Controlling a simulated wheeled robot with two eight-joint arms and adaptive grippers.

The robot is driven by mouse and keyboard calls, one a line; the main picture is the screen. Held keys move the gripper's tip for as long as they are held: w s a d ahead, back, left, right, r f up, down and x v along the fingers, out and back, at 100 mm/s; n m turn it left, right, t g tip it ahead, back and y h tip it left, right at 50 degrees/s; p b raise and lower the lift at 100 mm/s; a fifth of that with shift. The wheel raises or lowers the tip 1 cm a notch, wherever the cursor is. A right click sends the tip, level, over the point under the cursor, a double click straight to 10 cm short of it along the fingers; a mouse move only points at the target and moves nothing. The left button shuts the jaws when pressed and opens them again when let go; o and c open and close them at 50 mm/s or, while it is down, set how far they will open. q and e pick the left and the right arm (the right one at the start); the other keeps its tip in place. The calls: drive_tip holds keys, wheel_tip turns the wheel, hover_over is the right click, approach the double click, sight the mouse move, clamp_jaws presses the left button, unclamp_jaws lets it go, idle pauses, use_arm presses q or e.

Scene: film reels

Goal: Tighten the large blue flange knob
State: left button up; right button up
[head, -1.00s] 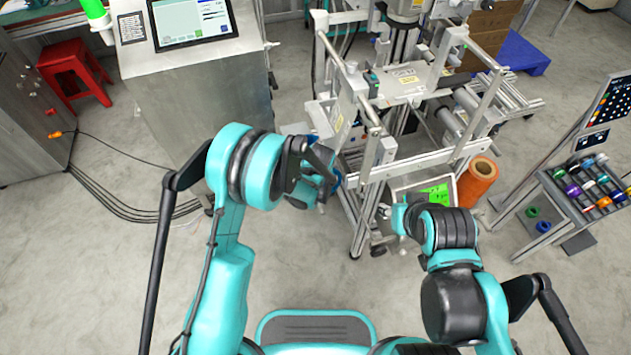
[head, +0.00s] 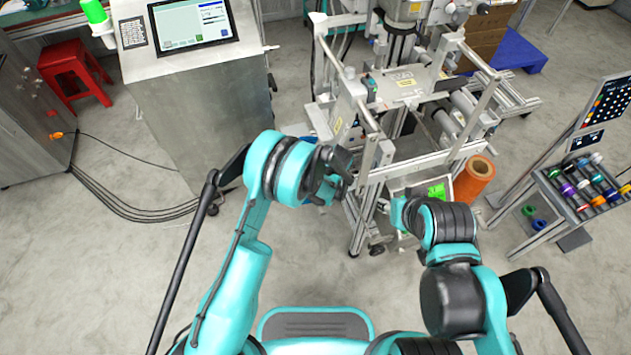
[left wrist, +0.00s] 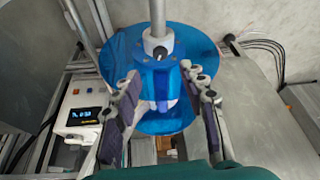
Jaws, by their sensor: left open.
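In the left wrist view a large translucent blue flange (left wrist: 196,56) sits on a horizontal metal shaft, with a blue hub (left wrist: 157,77) in its middle. My left gripper (left wrist: 163,103) is open. Its two padded fingers stand on either side of the hub, with a gap visible beside it. I cannot tell whether the fingertips touch the flange. In the head view my left gripper (head: 333,183) is at the machine's left side and largely hides the flange. My right gripper (head: 392,207) is in front of the machine, its fingers too small and covered to read.
A white box with a small display (left wrist: 80,115) stands left of the flange. The metal machine frame (head: 400,160) is close to both grippers. An orange roll (head: 474,180) stands to its right, near a rack of coloured spools (head: 590,195). The floor in front is clear.

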use_arm(q)
drive_tip(key=b+x, duration=0.3)
drive_tip(key=x, duration=0.4)
drive_tip(key=shift+a+f, duration=0.1)
drive_tip(key=shift+f, duration=0.15)
clamp_jaws()
